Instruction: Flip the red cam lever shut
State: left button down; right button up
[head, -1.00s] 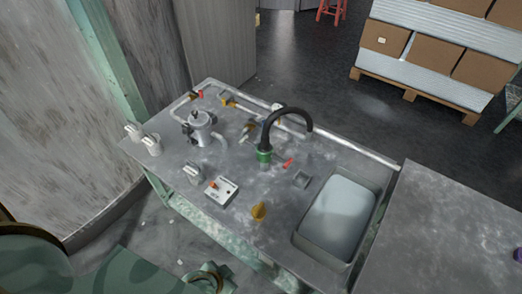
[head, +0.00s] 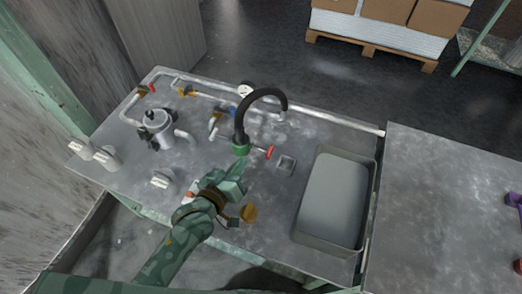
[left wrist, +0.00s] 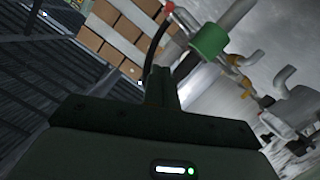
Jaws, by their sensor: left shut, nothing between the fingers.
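The red lever (head: 269,152) sticks out to the right of the green coupling (head: 240,149) at the foot of a black curved hose (head: 270,94). My left gripper (head: 239,168) is shut and empty, just in front of and below the coupling in the head view. I cannot tell whether it touches anything. In the left wrist view the shut fingers (left wrist: 161,88) point up, with the green coupling (left wrist: 208,40) to their upper right and the red lever tip (left wrist: 168,8) above them. My right gripper is not in view.
A grey basin (head: 370,195) stands right of the coupling, with a small square block (head: 286,164) between. A yellow knob (head: 249,213) is near my left wrist. A metal canister (head: 157,126) and pipes with valves stand at left. The table on the right (head: 450,190) is mostly clear.

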aim_at(270, 147)
pick_arm(q)
jog(key=w+d+f+b, duration=0.5)
jog(key=w+f+b, duration=0.1)
jog(key=w, duration=0.2)
jog(key=shift+w+d, duration=0.15)
jog(key=shift+d, duration=0.25)
jog(key=shift+r, duration=0.1)
jog(key=shift+d+f+p, duration=0.1)
jog(key=shift+f+p, duration=0.15)
jog(key=shift+p, duration=0.05)
jog(key=shift+d+f, duration=0.1)
jog(key=shift+f, duration=0.2)
jog(key=shift+f+p, duration=0.5)
jog(key=shift+f, duration=0.4)
